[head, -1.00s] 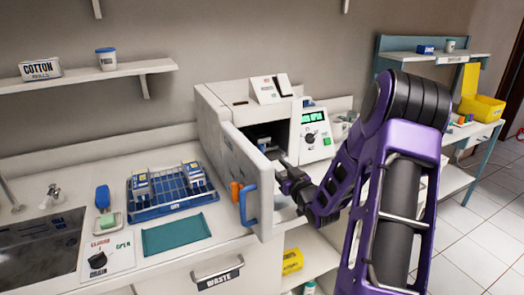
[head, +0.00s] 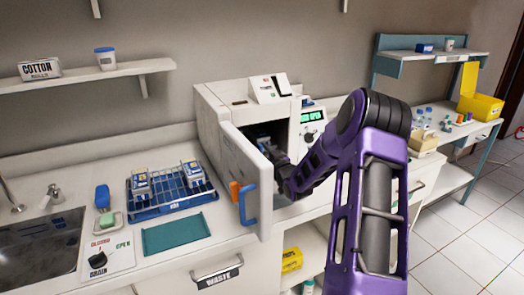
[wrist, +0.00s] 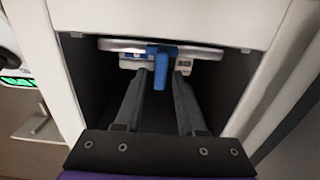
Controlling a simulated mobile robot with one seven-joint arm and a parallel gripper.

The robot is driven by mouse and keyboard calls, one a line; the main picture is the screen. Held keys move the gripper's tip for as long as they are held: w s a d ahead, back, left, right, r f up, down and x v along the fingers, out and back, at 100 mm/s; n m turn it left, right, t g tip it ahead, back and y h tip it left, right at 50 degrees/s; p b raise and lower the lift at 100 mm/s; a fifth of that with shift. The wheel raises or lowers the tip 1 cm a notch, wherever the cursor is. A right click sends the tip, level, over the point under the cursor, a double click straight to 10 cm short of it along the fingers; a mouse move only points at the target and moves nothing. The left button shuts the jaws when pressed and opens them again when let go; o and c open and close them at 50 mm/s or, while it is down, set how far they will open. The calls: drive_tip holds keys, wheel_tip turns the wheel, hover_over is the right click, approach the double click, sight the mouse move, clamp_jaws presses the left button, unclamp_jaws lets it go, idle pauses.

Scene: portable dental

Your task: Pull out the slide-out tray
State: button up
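The white sterilizer cabinet (head: 222,118) stands on the counter with its door (head: 245,175) swung open. In the wrist view, the slide-out tray (wrist: 112,44) shows as a pale metal edge inside the dark chamber. A blue handle (wrist: 161,68) sticks out from the middle of the tray's front. My gripper (wrist: 160,74) is open, with one finger on each side of the handle and a gap visible on both sides. In the head view, my gripper reaches into the chamber opening and is mostly hidden by the door and my arm.
The open door, with blue and orange handles (head: 248,204), stands close left of my arm. The chamber walls (wrist: 85,85) are near both sides of my gripper. A blue wire rack (head: 170,190) and teal mat (head: 173,234) lie on the counter at left.

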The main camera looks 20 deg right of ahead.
clamp_jaws()
idle(1.2)
